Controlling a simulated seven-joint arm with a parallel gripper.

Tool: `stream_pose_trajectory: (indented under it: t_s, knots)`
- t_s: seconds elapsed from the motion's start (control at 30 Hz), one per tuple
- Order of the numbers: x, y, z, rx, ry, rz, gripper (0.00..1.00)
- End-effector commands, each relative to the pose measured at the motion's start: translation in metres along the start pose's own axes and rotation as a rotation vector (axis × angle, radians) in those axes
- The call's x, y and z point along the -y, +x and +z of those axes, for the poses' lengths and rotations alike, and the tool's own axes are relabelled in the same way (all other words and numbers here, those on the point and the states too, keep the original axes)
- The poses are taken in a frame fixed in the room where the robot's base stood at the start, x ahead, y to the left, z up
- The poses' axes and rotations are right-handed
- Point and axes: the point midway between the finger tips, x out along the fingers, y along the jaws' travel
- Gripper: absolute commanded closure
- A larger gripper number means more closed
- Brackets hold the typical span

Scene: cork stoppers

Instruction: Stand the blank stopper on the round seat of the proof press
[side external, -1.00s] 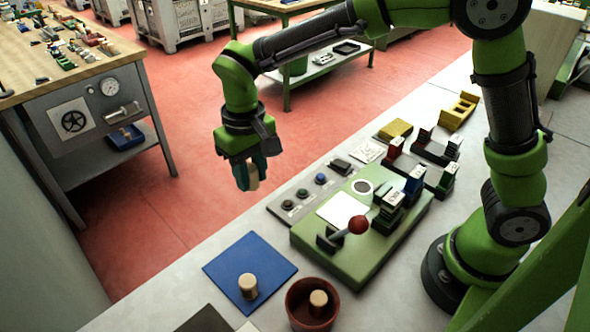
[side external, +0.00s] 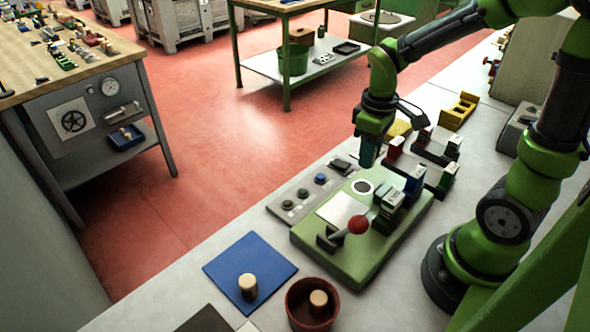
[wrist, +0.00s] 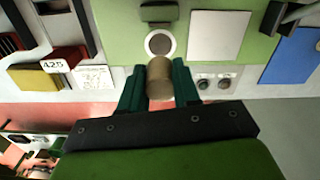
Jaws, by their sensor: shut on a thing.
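The proof press is a green plate (side external: 345,255) with a red-knobbed lever (side external: 357,225). Its round seat (side external: 362,187) is a white-rimmed disc near the far edge of the plate. The seat also shows in the wrist view (wrist: 160,44), bare. My gripper (side external: 367,164) is shut on a cork stopper (wrist: 159,78), which sits between the two teal fingers. In the side view the gripper is above and just behind the seat, and the stopper in it is hidden.
Stamp blocks (side external: 414,178) in several colours stand right of the seat. A white square (side external: 341,210) lies on the plate beside it. A control strip (side external: 303,197) with buttons runs along the left. A blue mat (side external: 225,262) and a brown pot (side external: 291,310) each hold a cork.

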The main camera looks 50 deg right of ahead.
Motion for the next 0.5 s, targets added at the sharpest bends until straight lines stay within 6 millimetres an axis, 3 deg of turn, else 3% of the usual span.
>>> stream_pose_trajectory:
  t_s: [0.1,0.5]
  knots:
    - [0.000,0.021,0.001,0.004,0.001,-0.001,0.96]
    - [0.000,0.065,0.000,0.003,0.003,-0.001,0.96]
